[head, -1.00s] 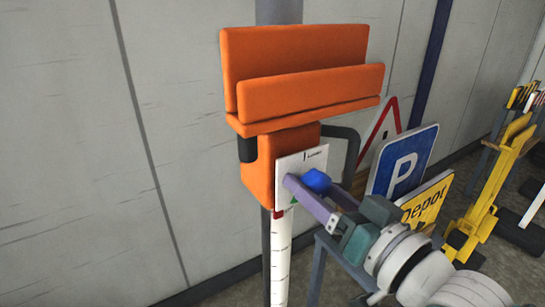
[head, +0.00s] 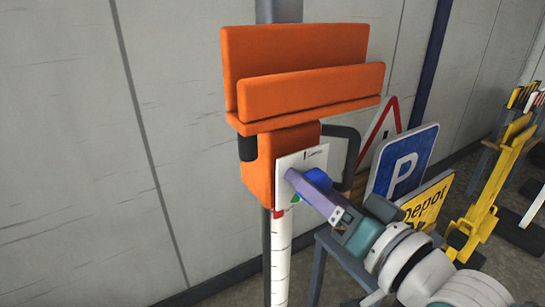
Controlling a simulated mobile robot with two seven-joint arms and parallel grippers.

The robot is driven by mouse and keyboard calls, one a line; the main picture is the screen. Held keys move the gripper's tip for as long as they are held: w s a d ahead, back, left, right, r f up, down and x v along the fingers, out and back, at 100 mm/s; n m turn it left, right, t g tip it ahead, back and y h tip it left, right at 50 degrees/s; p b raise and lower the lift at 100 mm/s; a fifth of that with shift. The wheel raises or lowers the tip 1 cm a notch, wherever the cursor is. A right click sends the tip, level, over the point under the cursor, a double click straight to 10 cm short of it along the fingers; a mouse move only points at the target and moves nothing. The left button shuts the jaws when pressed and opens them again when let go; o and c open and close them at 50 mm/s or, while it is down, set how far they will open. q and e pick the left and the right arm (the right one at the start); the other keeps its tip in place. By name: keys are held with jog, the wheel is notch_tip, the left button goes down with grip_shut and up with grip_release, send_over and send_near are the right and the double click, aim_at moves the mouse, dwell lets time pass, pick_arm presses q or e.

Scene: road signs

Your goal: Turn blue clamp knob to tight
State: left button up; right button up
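The orange clamp (head: 292,98) sits on an upright grey post, with a white label plate (head: 313,157) on its front. The blue clamp knob (head: 319,178) is in front of the plate, partly hidden behind a purple finger of my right gripper (head: 306,182). That finger lies along the knob's near side. The other finger is hidden behind it. The gripper appears shut on the knob. A green mark (head: 296,199) and a red mark (head: 279,214) show low on the plate. The knob's pointer direction cannot be read. My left gripper is not in view.
A blue parking sign (head: 403,163), a yellow Depot sign (head: 428,200) and a red-edged triangular sign (head: 391,108) stand behind my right arm. Yellow folded stands (head: 492,190) are at the right. The wall at the left is clear.

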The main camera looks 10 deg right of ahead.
jog(key=o, duration=0.4)
jog(key=shift+o, duration=0.2)
jog(key=p+v, duration=0.1)
jog(key=v, duration=0.9)
jog(key=shift+r, duration=0.1)
